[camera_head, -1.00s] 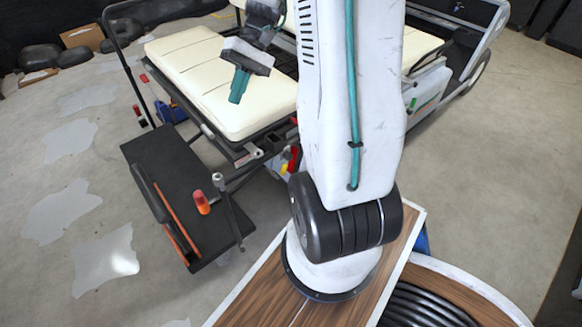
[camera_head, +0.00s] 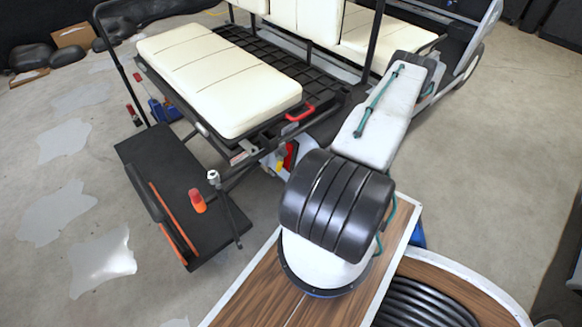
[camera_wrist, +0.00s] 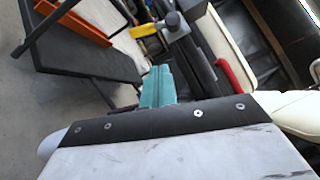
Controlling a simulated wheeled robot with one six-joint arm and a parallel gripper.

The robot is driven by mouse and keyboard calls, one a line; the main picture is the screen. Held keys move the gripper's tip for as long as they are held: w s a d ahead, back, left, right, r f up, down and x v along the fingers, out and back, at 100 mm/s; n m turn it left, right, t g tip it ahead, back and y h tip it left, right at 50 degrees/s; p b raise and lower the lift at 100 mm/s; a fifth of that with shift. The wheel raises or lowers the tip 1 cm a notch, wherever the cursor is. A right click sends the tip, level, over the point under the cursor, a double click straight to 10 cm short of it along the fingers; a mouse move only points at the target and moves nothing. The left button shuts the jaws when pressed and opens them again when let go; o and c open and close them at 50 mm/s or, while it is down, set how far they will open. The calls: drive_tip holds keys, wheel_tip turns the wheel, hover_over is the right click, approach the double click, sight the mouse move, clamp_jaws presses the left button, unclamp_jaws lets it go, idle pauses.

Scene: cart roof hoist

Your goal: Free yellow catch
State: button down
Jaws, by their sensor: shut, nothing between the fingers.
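The yellow catch (camera_head: 279,166) is a small yellow piece low on the cart's rear side, beside a red part (camera_head: 291,155). In the wrist view a yellow piece, seemingly the catch (camera_wrist: 143,30), is at the top, beyond my fingertips and apart from them in the picture. My gripper (camera_wrist: 158,86) shows there as teal fingers, shut and empty. A dark bar and a grey knob (camera_wrist: 172,19) are just right of the yellow piece. In the head view my gripper is hidden.
A cream seat cushion (camera_head: 215,80) lies on the cart, with a red handle (camera_head: 300,113) at its corner; a red bar (camera_wrist: 232,76) shows right of my fingers. A black rear platform (camera_head: 165,165) carries an orange-red knob (camera_head: 197,200).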

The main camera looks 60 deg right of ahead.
wheel_tip(320, 180, down, 4)
drive_tip(key=s+m+t+h, duration=0.2)
approach(281, 161)
drive_tip(key=w+d+f, duration=0.2)
drive_tip(key=w+f, duration=0.1)
drive_tip(key=w, duration=0.2)
drive_tip(key=shift+w+a+r, duration=0.25)
drive_tip(key=shift+w+a, duration=0.15)
drive_tip(key=shift+a, duration=0.3)
drive_tip(key=shift+w+a+r, duration=0.3)
drive_tip(key=shift+w+a, duration=0.1)
drive_tip(key=shift+a, duration=0.3)
drive_tip(key=shift+s, duration=0.15)
